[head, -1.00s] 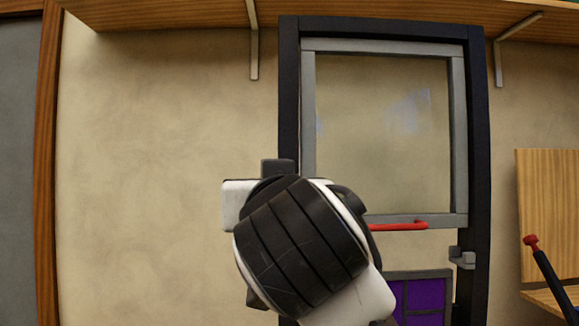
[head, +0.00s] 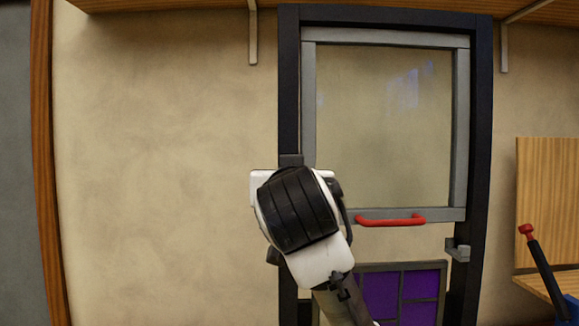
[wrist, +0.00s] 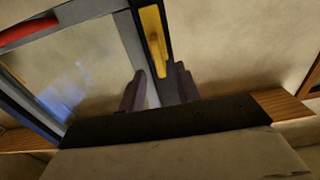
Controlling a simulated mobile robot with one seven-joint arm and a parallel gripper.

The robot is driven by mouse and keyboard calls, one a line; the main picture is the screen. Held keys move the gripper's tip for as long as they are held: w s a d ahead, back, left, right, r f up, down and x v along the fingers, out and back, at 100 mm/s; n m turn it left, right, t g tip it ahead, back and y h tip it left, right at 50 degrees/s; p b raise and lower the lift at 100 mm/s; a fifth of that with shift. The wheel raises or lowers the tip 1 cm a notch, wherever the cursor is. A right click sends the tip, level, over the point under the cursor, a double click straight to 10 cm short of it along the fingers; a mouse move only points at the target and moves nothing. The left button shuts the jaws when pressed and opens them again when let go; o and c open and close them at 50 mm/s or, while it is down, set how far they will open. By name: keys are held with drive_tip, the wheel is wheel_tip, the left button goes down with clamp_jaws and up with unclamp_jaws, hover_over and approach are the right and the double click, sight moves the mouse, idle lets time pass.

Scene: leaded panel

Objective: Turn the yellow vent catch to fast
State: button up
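The yellow vent catch (wrist: 153,40) shows in the wrist view as a long upright bar on the dark frame post (wrist: 148,15). In the head view it does not show; my arm covers part of the left post. My gripper (wrist: 159,80) has two dark fingers standing well apart, with nothing held between them. The catch's lower end appears just above the gap between the fingertips, nearer the right finger. I cannot tell whether a finger touches it. In the head view my wrist hides most of the gripper in front of the left post.
The glazed sash (head: 385,120) has a grey frame and a red handle (head: 390,220) at its bottom. A purple leaded panel (head: 402,293) stands below it. A grey bracket (head: 458,250) is on the right post. A red-tipped black lever (head: 542,262) is at lower right. Shelves run above.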

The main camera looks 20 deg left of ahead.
drive_tip(key=shift+x, duration=1.25)
clamp_jaws()
drive_tip(key=shift+n, duration=0.4)
drive_tip(key=shift+s+a+f+n+b, duration=0.1)
drive_tip(key=shift+a+f+n+b, duration=0.2)
drive_tip(key=shift+n, duration=2.55)
drive_tip(key=shift+s+a+f+n+b, duration=0.15)
drive_tip(key=shift+n+b, duration=0.2)
drive_tip(key=shift+n, duration=2.55)
drive_tip(key=shift+a+f+n+b, duration=0.2)
drive_tip(key=shift+n+b, duration=0.15)
drive_tip(key=shift+n, duration=2.5)
